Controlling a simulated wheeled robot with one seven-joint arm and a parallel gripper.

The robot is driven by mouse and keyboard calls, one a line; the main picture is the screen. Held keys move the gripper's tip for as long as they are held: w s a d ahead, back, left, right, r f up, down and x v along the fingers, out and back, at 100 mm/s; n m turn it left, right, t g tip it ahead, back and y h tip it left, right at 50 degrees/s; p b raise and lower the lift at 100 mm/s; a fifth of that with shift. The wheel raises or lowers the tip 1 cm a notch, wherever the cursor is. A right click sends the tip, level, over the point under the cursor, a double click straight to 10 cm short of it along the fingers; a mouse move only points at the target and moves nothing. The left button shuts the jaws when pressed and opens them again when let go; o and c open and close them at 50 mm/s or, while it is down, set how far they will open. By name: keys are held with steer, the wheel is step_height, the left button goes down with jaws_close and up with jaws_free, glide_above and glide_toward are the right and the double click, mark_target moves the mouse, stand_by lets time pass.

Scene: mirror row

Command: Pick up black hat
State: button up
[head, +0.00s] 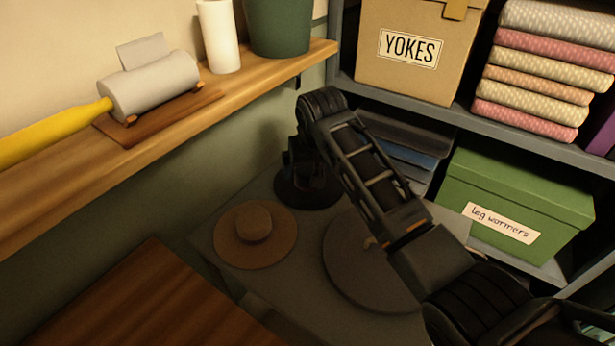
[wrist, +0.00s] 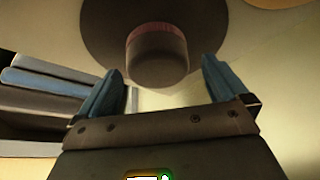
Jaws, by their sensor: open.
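The black hat (head: 297,200) lies on the grey surface near the wall, partly hidden by my gripper (head: 305,163) above it in the head view. In the wrist view the hat's dark brim and round crown (wrist: 157,60) with a reddish band show just ahead of my gripper (wrist: 163,78). The two bluish fingers are apart, one toward each side of the crown, with nothing held between them. I cannot tell whether the fingertips touch the hat.
A brown hat (head: 230,238) and a wide grey-brown hat (head: 345,270) lie close by on the same surface. Folded dark and blue cloths (head: 405,158) and a green box (head: 520,195) stand right. A wooden shelf (head: 190,125) runs along the wall.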

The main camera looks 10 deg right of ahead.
steer(key=shift+x, duration=1.15)
steer(key=shift+c, duration=0.5)
steer(key=shift+d, duration=0.1)
steer(key=c, duration=0.9)
steer(key=shift+c, duration=0.3)
steer(key=shift+r, duration=0.15)
